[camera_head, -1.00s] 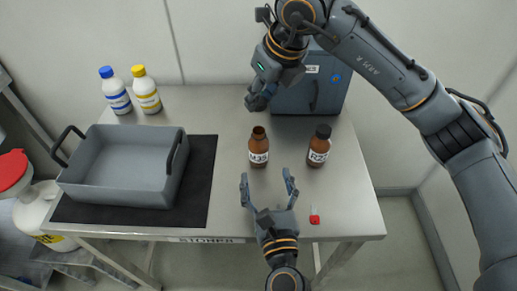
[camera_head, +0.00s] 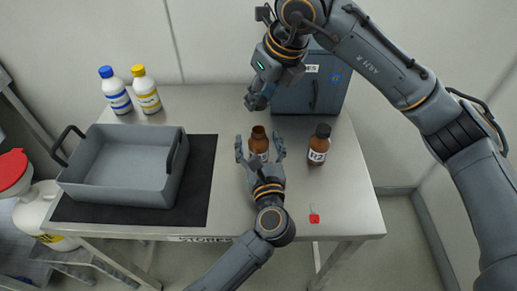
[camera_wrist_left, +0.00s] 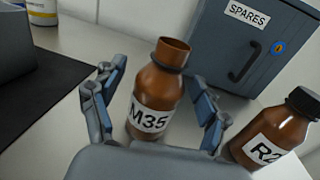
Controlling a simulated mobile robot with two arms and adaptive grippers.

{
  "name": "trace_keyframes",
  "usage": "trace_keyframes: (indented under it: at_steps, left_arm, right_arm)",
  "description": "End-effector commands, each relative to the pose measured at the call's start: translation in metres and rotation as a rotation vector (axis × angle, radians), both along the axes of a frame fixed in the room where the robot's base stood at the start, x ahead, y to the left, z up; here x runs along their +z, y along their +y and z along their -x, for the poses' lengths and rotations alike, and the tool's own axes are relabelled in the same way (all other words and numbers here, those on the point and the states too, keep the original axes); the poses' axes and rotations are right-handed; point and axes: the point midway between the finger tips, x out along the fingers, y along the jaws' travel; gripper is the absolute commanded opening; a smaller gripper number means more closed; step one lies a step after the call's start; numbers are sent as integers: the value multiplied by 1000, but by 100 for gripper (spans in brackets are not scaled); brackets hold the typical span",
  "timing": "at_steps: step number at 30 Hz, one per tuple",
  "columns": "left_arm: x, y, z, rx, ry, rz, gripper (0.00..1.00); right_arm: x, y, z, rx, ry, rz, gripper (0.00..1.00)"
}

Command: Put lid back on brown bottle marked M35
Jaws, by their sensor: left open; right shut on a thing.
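The brown bottle marked M35 (camera_head: 258,133) stands upright and lidless on the metal table; its open mouth and label show in the left wrist view (camera_wrist_left: 158,92). My left gripper (camera_head: 260,147) is open, with its fingers on either side of the bottle; in the left wrist view a gap shows between the bottle and the fingers (camera_wrist_left: 158,105). My right gripper (camera_head: 257,98) is above and behind the bottle, shut on a small dark thing, apparently the lid, which blends with the fingers.
A second brown bottle with a black lid (camera_head: 319,146) stands close on the right. A grey SPARES cabinet (camera_head: 318,88) is behind. A grey tray (camera_head: 120,187) on a black mat, two white bottles (camera_head: 146,96) and a small red-tagged item (camera_head: 314,218) are also on the table.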

Motion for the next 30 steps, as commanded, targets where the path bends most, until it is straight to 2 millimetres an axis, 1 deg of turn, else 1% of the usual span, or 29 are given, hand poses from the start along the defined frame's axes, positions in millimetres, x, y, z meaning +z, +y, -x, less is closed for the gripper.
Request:
trace_keyframes:
  at_steps: [2, 3, 8, 9, 11, 12, 13, 17, 19, 27, 30]
  left_arm:
    - [0, 0, 0, 0, 0, 0, 74]
    - [0, 0, 0, 0, 0, 0, 66]
    - [0, 0, 0, 0, 0, 0, 34]
    - [0, 0, 0, 0, 0, 0, 25]
    - [0, 0, 0, 0, 0, 0, 13]
    - [0, 0, 0, 0, 0, -1, 5]
    - [0, 0, 0, 0, 0, 0, 0]
    - [0, 0, 1, 0, 0, -1, 0]
    - [0, 0, 1, 0, 0, 0, 0]
    - [0, 0, 0, 0, 0, 0, 0]
    - [0, 0, 0, 0, 0, 0, 0]
  right_arm:
    - [0, 0, 0, 0, 0, 0, 23]
    - [0, 0, 0, 0, 0, 0, 23]
    - [0, 0, 0, 0, 0, 0, 23]
    - [0, 0, 0, 0, 0, 0, 23]
    - [0, 0, 0, 0, 0, 0, 23]
    - [0, 0, 0, 0, 0, 0, 23]
    - [0, 0, 0, 0, 0, 0, 23]
    - [-1, 0, 0, 0, 0, 0, 23]
    - [-6, 0, 0, 0, 1, 1, 23]
    - [-44, 0, 0, -1, 4, -1, 23]
    - [-50, 0, 0, 0, 1, -3, 23]
